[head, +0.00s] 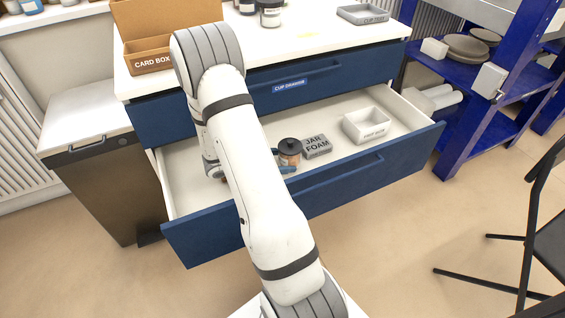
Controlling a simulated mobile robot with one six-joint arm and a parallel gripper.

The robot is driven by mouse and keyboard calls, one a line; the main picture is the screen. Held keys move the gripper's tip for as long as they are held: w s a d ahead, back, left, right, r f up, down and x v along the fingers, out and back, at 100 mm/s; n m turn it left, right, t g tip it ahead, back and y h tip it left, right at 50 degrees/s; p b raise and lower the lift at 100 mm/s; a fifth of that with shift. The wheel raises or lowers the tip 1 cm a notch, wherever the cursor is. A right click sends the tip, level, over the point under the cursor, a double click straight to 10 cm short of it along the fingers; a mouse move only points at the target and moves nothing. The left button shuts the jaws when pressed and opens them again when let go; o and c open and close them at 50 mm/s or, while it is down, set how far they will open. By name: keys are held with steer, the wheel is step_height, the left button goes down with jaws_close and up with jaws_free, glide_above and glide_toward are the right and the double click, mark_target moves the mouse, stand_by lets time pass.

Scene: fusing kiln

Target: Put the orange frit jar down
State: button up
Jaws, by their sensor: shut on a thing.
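My arm hides most of the gripper and part of the drawer's left side. I cannot tell whether the jar's base touches the drawer floor. The grey block marked JAR FOAM (317,147) lies just right of the jar.
A small white open box (367,125) sits farther right in the drawer, with bare floor around it. On the countertop stand a cardboard box (150,62), several jars (270,14) and a grey tray (362,14). A blue rack (480,120) and black chair (548,220) are at right.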

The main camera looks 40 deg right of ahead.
steer(key=shift+f, duration=0.5)
steer(key=o, duration=0.8)
steer(key=shift+s+f, duration=0.15)
steer(key=shift+r, duration=0.3)
steer(key=p+v, duration=0.1)
steer(key=v, duration=0.2)
steer(key=p+v, duration=0.2)
steer(key=v, duration=0.2)
steer(key=r+p+v, duration=0.1)
steer(key=v, duration=0.3)
steer(key=shift+d, duration=0.15)
steer(key=shift+w+a+r+p, duration=0.1)
steer(key=shift+w+a+p, duration=0.25)
steer(key=shift+a, duration=0.3)
